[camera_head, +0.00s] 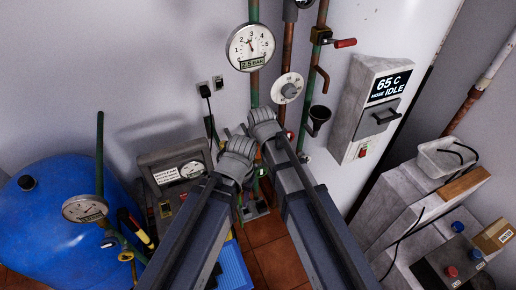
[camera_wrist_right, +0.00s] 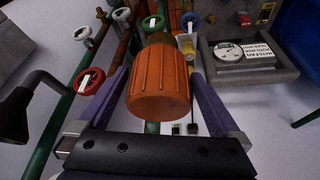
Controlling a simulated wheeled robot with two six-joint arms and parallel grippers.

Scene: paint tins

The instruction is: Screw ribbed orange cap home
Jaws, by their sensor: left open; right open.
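The ribbed orange cap (camera_wrist_right: 160,85) fills the middle of the right wrist view, at the end of a brownish pipe or fitting. My right gripper (camera_wrist_right: 160,74) is open, with one purple finger on each side of the cap. The thread behind the cap is hidden, so I cannot tell how far on it sits. In the head view my right gripper (camera_head: 263,118) is near the pipes in the middle, and the cap is not clearly visible there. My left gripper (camera_head: 237,131) is open just left of it, with nothing seen in it.
Pipes with a pressure gauge (camera_head: 250,47), a white dial (camera_head: 287,88) and a black funnel (camera_head: 319,115) rise behind the grippers. A blue tank (camera_head: 60,215) stands at left, a grey panel box (camera_head: 178,168) beside it.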

